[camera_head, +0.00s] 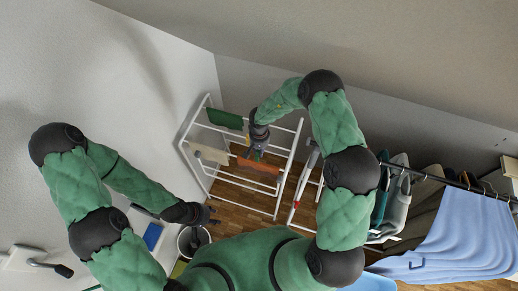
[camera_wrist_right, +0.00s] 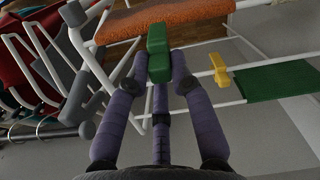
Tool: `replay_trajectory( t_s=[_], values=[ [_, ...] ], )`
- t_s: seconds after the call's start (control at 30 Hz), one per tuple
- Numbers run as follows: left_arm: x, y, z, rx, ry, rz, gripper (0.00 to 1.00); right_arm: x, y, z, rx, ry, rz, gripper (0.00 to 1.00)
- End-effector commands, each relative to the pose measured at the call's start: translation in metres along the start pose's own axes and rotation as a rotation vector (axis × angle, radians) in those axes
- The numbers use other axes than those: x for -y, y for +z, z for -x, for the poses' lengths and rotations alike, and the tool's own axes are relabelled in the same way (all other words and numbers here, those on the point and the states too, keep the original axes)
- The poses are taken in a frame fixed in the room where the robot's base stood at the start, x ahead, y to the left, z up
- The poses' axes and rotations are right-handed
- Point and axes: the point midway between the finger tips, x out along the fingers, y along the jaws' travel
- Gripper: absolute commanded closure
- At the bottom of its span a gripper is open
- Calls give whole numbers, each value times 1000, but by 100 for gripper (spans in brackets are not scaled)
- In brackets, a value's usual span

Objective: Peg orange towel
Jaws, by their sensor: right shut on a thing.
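The orange towel (camera_head: 262,167) hangs over a bar of the white drying rack (camera_head: 276,212). It also shows along the top of the right wrist view (camera_wrist_right: 190,17). My right gripper (camera_head: 256,150) is over the rack at the towel. In the right wrist view its fingers are shut on a green peg (camera_wrist_right: 158,48). The peg's tip overlaps the towel's lower edge in that view; I cannot tell whether it grips the cloth. My left gripper (camera_head: 211,215) is low at the left, away from the rack, and looks open and empty.
A green towel (camera_head: 225,119) and a cream towel (camera_head: 209,153) hang on other rack bars. A yellow peg (camera_wrist_right: 220,69) sits on a bar near the green towel. Clothes and a blue cloth (camera_head: 455,235) hang on a rail at the right. Walls stand close behind.

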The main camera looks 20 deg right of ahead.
Motion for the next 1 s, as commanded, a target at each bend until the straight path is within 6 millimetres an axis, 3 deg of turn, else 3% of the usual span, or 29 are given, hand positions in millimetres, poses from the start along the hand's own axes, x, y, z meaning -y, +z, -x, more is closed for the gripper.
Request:
replay_trajectory(
  t_s=[0.17,1.0],
  values=[
    [-5,1,13,0,0,0,60,0,1,2,3,2,48,92],
    [0,0,-1,0,0,0,60,0,-1,-51,1,1,47,92]
  ],
)
